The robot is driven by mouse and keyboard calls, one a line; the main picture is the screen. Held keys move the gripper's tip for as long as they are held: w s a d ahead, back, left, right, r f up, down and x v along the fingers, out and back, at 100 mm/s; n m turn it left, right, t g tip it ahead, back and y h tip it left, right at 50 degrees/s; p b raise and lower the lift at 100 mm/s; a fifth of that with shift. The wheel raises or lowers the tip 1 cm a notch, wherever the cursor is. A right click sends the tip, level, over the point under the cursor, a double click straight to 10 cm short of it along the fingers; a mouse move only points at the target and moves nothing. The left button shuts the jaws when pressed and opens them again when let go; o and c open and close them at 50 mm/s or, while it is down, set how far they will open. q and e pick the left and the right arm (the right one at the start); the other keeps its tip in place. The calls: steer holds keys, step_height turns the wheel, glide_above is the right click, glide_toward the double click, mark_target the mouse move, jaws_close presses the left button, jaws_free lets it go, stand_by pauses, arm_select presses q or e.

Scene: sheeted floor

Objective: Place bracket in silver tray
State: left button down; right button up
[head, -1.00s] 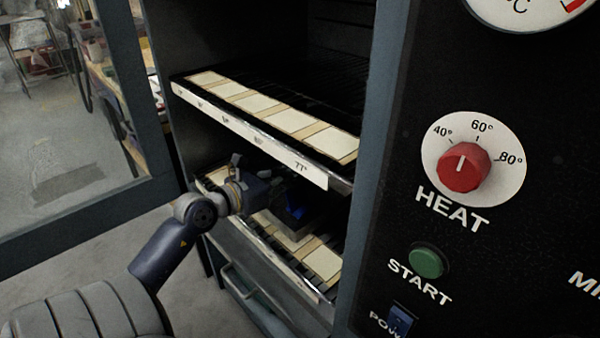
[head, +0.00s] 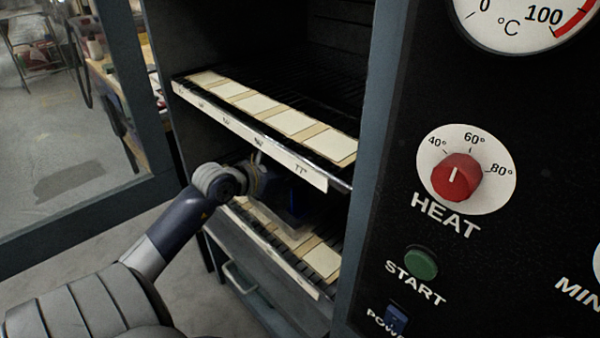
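My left arm reaches in from the left, with its wrist at the opening between the two shelves of the cabinet. My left gripper (head: 282,186) is inside, above the lower shelf; its fingers are dark and partly hidden, so I cannot tell whether they are open or shut. A dark blue shape (head: 298,194) is at the gripper's end; I cannot tell if it is the bracket. A grey tray-like piece (head: 296,222) is just below it on the lower shelf, mostly in shadow. My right gripper is not in view.
The upper rack (head: 283,120), with pale cards and a white label strip, lies close above the wrist. The lower shelf (head: 320,262) also carries pale cards. A control panel with a red heat knob (head: 455,177) stands right. An open glass door (head: 75,130) is left.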

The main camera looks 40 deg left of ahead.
arm_select(q)
steer(key=c, duration=1.8)
jaws_free()
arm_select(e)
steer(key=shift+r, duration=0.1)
